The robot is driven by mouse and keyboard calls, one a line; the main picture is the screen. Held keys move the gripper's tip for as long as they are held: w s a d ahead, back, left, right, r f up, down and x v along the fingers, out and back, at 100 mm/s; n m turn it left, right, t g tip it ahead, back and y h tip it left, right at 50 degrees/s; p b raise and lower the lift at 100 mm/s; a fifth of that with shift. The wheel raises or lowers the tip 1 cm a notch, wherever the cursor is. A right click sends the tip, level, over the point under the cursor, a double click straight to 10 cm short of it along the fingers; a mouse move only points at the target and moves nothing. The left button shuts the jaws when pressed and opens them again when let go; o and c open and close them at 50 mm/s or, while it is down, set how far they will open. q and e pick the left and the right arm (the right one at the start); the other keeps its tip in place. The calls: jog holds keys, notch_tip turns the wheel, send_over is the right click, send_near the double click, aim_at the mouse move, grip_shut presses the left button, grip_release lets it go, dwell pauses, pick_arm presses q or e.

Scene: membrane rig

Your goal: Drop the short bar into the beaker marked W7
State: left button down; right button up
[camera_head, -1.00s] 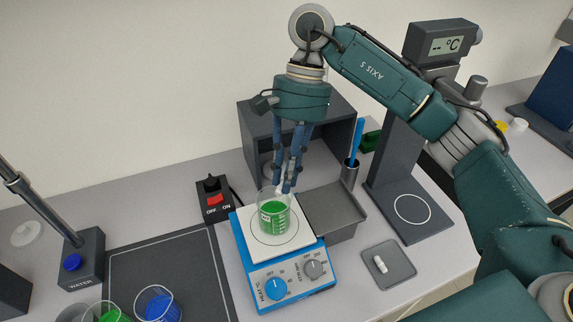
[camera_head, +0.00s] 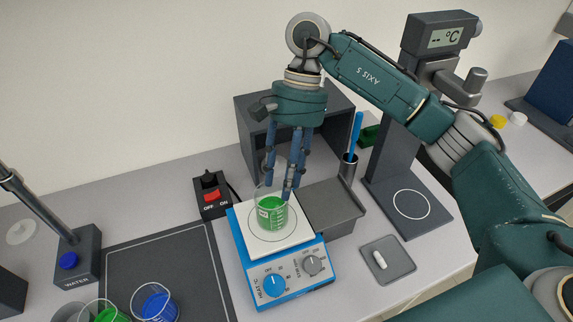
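My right gripper (camera_head: 278,190) points down over the hot plate, its blue fingers spread and nothing visible between them. The fingertips are at the rim of a glass beaker (camera_head: 271,212) with green liquid, which stands on the white top of the hot plate (camera_head: 245,241). The beaker has a small label that I cannot read surely. No bar shows inside it; the liquid and fingers may hide one. A white bar (camera_head: 380,259) lies on the grey square tray (camera_head: 400,267) at right; I cannot tell whether it is the short one. My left gripper is not in view.
Beakers with green (camera_head: 108,314) and blue (camera_head: 155,303) liquid stand at front left on a dark mat (camera_head: 190,255). A red-switch box (camera_head: 211,195), a grey bin (camera_head: 335,208), a thermometer stand (camera_head: 405,185) and a cup with a blue rod (camera_head: 348,166) surround the hot plate.

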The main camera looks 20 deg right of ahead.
jog(key=v, duration=1.1)
jog(key=shift+w+d+r, duration=0.15)
jog(key=shift+d+r, duration=0.05)
jog(key=shift+r, duration=0.15)
